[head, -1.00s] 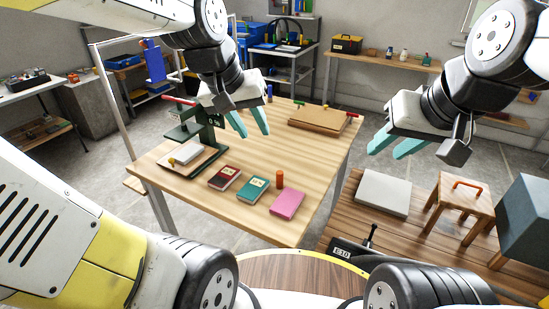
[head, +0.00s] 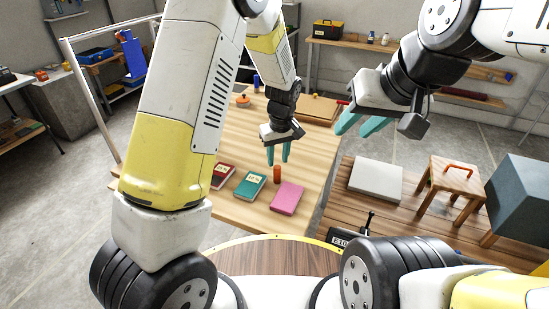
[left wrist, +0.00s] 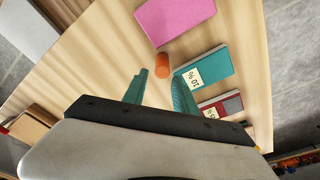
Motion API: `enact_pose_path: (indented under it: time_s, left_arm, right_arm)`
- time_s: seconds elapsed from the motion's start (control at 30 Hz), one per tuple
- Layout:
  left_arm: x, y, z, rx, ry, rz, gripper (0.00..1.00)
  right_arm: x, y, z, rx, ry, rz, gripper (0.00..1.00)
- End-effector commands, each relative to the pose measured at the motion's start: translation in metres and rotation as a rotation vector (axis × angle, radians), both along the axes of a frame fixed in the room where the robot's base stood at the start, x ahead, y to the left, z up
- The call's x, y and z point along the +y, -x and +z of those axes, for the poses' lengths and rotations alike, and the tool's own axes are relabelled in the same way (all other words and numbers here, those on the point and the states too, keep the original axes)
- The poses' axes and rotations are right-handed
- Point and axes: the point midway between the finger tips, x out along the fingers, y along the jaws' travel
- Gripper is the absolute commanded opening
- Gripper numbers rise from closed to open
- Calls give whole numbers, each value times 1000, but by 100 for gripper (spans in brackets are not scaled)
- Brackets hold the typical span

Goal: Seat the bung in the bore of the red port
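A small upright orange cylinder (head: 277,174), probably the bung, stands on the wooden table. It also shows in the left wrist view (left wrist: 162,67). My left gripper (head: 278,154) points down just behind and above the cylinder. In the left wrist view its teal fingers (left wrist: 160,90) are apart and empty, with the cylinder a little beyond the tips. My right gripper (head: 361,125) hangs open and empty to the right, above the gap between table and bench. I cannot clearly make out the red port; a small red part (head: 343,102) shows at the back board's right end.
A red-and-black book (head: 222,176), a teal book (head: 250,186) and a pink book (head: 287,198) lie near the cylinder. A wooden board (head: 318,108) lies at the table's back. A grey slab (head: 376,180) and a stool (head: 457,178) rest on the right bench.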

Motion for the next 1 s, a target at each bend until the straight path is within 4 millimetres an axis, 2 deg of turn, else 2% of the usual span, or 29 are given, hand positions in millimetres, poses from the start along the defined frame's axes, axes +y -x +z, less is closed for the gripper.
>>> enact_pose_path:
  time_s: [0.5,0.8,0.83,1.0]
  left_arm:
    - [4,-1,-67,4,-2,0,34]
    - [4,-2,-72,1,1,0,34]
    - [4,-2,-72,1,0,0,32]
    - [4,-2,-72,1,0,-1,0]
  right_arm:
    - [0,0,0,0,0,0,36]
    - [0,0,0,0,0,0,36]
    - [0,0,0,0,0,0,36]
    - [0,0,0,0,0,0,36]
